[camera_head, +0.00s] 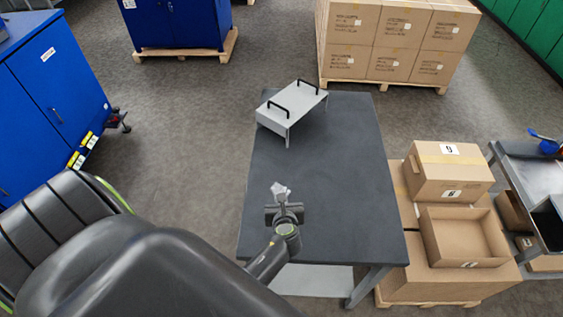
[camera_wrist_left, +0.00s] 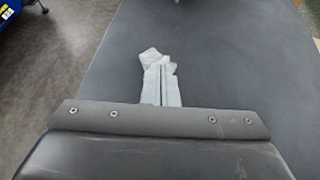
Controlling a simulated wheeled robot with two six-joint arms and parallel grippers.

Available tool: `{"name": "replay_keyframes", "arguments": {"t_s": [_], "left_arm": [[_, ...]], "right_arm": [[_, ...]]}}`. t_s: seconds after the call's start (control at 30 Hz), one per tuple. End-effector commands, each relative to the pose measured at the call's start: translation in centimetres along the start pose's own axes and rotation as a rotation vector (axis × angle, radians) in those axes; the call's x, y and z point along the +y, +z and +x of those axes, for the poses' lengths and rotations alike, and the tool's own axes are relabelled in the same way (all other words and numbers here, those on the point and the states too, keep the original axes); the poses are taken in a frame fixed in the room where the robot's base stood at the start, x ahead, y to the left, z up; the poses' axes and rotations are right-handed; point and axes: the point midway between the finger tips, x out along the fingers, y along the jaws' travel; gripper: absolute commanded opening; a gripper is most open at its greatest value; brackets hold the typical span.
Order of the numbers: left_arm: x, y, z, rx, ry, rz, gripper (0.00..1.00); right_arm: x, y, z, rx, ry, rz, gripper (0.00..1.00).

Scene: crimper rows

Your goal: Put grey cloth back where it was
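The grey cloth (camera_head: 280,188) is a small, pale, crumpled piece at the tips of my left gripper (camera_head: 282,198), over the near half of the dark table. In the left wrist view the cloth (camera_wrist_left: 152,57) sticks out past the closed fingers (camera_wrist_left: 162,85), which are shut on it. The table surface lies behind it; I cannot tell the height of the cloth above it. My right gripper is not in view.
A light grey riser with two black handles (camera_head: 291,107) stands at the far end of the dark table (camera_head: 335,150). Cardboard boxes (camera_head: 448,172) stand on a pallet to the right, with a metal cart (camera_head: 524,172) beyond. The table's middle and right side are clear.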

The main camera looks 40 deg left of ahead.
Motion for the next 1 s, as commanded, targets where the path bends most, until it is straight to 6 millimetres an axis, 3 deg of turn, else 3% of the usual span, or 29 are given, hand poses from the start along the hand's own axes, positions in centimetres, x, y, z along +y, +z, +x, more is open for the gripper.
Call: {"name": "replay_keyframes", "arguments": {"t_s": [0.27, 0.73, 1.0], "left_arm": [[0.0, -2.1, 1.2, 0.000, 0.000, 0.001, 0.00], [0.0, -2.6, 1.4, -0.001, 0.000, 0.000, 0.00], [0.0, -5.0, 2.6, -0.001, 0.000, 0.000, 0.00]], "right_arm": [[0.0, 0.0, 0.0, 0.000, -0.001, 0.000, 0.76], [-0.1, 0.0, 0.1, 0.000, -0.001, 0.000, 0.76], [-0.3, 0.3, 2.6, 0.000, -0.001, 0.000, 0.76]]}}
